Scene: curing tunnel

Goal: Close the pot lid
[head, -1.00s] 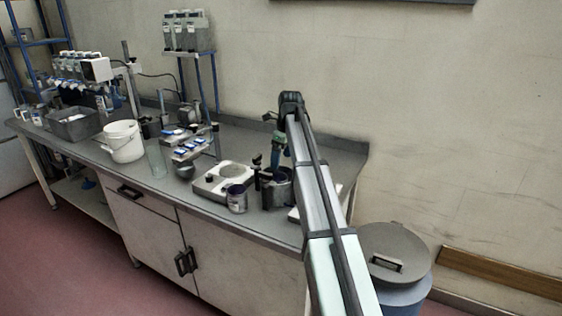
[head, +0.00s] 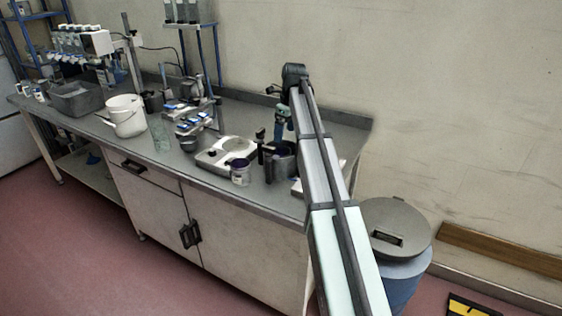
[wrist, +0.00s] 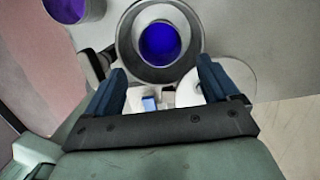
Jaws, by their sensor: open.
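A grey pot (head: 283,170) stands near the right end of the bench, open at the top. In the wrist view the pot (wrist: 126,40) shows a wide grey rim with deep blue contents inside. My gripper (wrist: 161,68) is open, its two blue fingers apart at the pot's near rim, with nothing clearly held. In the head view my gripper (head: 282,122) is over the pot, partly hidden by my arm. A pale round disc (wrist: 198,90) lies behind the right finger; I cannot tell whether it is the lid.
A jar with blue contents (head: 240,173) stands left of the pot, before a white bench device (head: 218,158). A black upright part (head: 260,148) is close beside the pot. A white bucket (head: 128,118) is farther left. A lidded bin (head: 397,228) stands right of the bench.

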